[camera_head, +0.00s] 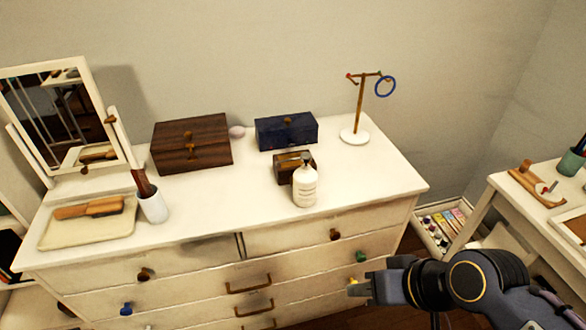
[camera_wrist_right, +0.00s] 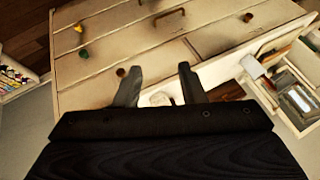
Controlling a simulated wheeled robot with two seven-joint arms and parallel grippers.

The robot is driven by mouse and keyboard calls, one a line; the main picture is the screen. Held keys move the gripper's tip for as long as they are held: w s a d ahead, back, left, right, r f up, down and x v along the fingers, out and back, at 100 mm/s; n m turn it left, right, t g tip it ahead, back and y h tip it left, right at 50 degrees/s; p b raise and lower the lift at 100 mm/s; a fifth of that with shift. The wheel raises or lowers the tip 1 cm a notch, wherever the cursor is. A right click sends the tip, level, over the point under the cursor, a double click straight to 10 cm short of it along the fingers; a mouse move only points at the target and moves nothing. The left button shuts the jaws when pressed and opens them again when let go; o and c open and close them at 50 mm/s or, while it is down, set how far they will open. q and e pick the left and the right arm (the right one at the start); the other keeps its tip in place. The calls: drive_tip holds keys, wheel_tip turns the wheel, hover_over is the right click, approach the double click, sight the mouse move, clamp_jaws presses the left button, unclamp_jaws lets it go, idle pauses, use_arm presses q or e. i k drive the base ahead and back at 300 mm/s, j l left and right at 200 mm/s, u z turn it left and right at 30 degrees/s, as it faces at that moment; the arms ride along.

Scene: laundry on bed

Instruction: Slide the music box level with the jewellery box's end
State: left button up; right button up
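A large dark brown wooden box (camera_head: 191,143) with a brass clasp sits at the back left of the white dresser top. A dark blue box (camera_head: 286,131) with a small clasp sits to its right, apart from it. A small brown box (camera_head: 290,168) stands in front of the blue box, partly hidden by a white bottle. Which one is the music box and which the jewellery box I cannot tell for certain. My right gripper (camera_head: 354,285) is in front of the dresser's drawers, away from the boxes. In the right wrist view its fingers (camera_wrist_right: 160,86) are apart, with nothing between them. My left gripper is not in view.
The white pump bottle (camera_head: 305,184) stands close before the small box. A jewellery stand (camera_head: 355,135) with a blue ring is at the back right. A mirror (camera_head: 65,110), a brush tray (camera_head: 88,230) and a white cup (camera_head: 153,206) are at left. The dresser's front right is clear.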

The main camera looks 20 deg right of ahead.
sight(282, 172)
drive_tip(key=l+u, duration=0.1)
drive_tip(key=u, duration=0.3)
drive_tip(key=l+u, duration=0.15)
drive_tip(key=u, duration=0.3)
drive_tip(key=l+u, duration=0.15)
drive_tip(key=u, duration=0.25)
drive_tip(key=l+u, duration=0.15)
drive_tip(key=u, duration=0.25)
drive_tip(key=k+l+u, duration=0.25)
drive_tip(key=l, duration=0.3)
drive_tip(key=k+l+u, duration=0.3)
drive_tip(key=l, duration=0.2)
drive_tip(key=k+l+u, duration=0.25)
drive_tip(key=l, duration=0.2)
drive_tip(key=k+l, duration=0.4)
drive_tip(key=l, duration=0.1)
